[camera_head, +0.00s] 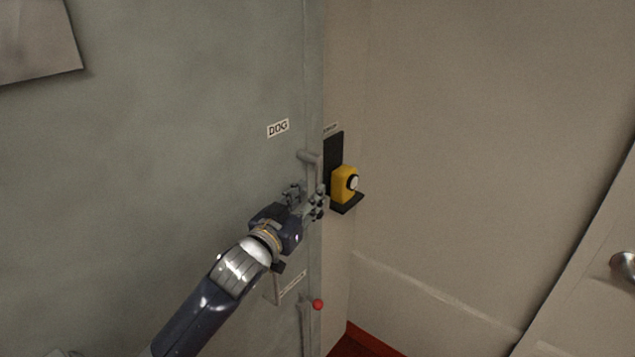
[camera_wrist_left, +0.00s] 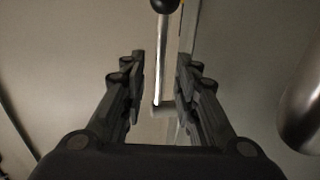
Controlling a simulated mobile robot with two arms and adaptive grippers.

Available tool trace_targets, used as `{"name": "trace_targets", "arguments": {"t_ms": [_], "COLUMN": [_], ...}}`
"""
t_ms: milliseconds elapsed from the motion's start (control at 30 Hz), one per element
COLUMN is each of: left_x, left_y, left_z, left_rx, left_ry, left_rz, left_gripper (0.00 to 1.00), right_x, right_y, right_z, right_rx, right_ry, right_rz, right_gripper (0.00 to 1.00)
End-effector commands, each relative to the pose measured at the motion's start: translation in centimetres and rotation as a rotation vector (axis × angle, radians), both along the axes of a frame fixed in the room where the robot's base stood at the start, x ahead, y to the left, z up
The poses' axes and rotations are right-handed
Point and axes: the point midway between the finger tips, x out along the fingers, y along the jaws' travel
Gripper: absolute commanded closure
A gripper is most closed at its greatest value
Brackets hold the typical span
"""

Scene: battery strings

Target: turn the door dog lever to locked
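The dog lever (camera_head: 309,157) is on the grey-green door (camera_head: 190,150), at its right edge just below the DOG label (camera_head: 278,128). In the head view its grey upper end shows, and the rest is hidden behind my left gripper (camera_head: 307,202). In the left wrist view a pale straight rod (camera_wrist_left: 162,55), which seems to be this lever, runs from a dark ball knob (camera_wrist_left: 165,5) to a grey hub (camera_wrist_left: 163,108). My left gripper (camera_wrist_left: 160,80) is open there, with the rod between its fingers and gaps on both sides. My right gripper is not in view.
A yellow device (camera_head: 345,184) sits on a black bracket (camera_head: 347,204) on the wall right of the gripper. A red knob (camera_head: 318,304) on another handle is below. A rounded metal part (camera_wrist_left: 301,108) is close at right in the wrist view.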

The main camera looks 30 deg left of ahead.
Motion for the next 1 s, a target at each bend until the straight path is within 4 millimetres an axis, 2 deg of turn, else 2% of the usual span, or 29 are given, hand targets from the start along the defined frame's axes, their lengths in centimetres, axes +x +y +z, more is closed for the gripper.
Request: {"name": "trace_targets", "arguments": {"t_ms": [100,300,700,733,833,867,1000], "left_x": [1.9,3.9,4.5,4.5,4.5,4.5,4.5], "left_y": [0.2,0.5,0.5,0.5,0.5,0.5,0.5], "left_z": [0.3,0.1,0.0,0.0,0.0,0.0,0.0], "left_rx": [-0.001,0.000,0.000,0.000,0.000,0.000,-0.001], "left_ry": [0.000,-0.001,0.000,0.000,0.000,0.000,0.000], "left_rz": [0.000,0.001,0.000,0.000,0.000,0.000,0.000], "left_gripper": [0.72,0.72,0.72,0.74,0.97,1.00,1.00], "right_x": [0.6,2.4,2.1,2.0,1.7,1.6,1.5], "right_y": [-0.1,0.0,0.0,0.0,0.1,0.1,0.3], "right_z": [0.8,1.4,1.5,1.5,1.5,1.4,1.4], "right_rx": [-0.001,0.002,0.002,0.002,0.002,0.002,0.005], "right_ry": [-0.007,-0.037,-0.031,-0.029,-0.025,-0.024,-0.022], "right_rz": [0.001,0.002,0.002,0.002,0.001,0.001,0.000], "right_gripper": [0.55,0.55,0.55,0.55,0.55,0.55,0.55]}}
